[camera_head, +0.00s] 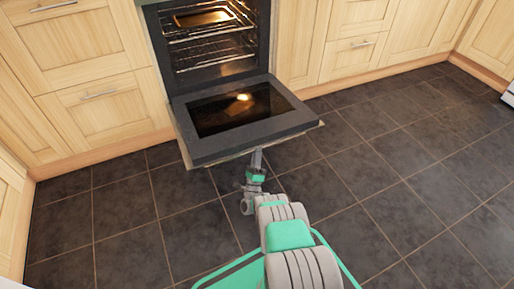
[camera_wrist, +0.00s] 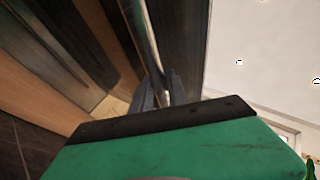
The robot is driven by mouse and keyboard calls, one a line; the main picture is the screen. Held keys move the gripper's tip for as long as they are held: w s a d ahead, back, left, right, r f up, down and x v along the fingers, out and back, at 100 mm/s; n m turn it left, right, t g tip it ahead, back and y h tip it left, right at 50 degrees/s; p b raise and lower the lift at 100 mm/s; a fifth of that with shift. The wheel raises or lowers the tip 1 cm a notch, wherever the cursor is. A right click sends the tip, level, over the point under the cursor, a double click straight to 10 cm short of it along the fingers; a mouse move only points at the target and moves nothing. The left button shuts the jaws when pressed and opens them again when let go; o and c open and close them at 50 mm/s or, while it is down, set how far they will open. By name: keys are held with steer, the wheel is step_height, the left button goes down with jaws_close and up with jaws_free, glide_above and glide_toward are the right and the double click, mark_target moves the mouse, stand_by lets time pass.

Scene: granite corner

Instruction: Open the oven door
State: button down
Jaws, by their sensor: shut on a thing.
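The oven (camera_head: 213,42) is built into the wooden cabinets at the top of the head view. Its door (camera_head: 240,120) is folded down, lying about level in front of the lit oven interior, with racks and a tray inside. My gripper (camera_head: 257,158) is at the door's front edge, reaching up from below it. In the wrist view the gripper fingers (camera_wrist: 163,92) are shut around a metal bar, the door handle (camera_wrist: 143,40). In the head view the handle is hidden beneath the door edge.
Wooden drawers (camera_head: 95,95) stand left of the oven and more cabinets (camera_head: 355,40) stand to the right. The dark tiled floor (camera_head: 380,170) is clear on both sides of my arm. A white object (camera_head: 509,93) shows at the right edge.

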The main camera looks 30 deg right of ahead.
steer(key=shift+w+r, duration=0.25)
steer(key=shift+w, duration=0.05)
steer(key=c, duration=1.6)
jaws_free()
steer(key=o, duration=0.3)
steer(key=shift+s+d+f, duration=0.1)
steer(key=shift+s+f, duration=0.05)
steer(key=shift+f, duration=0.05)
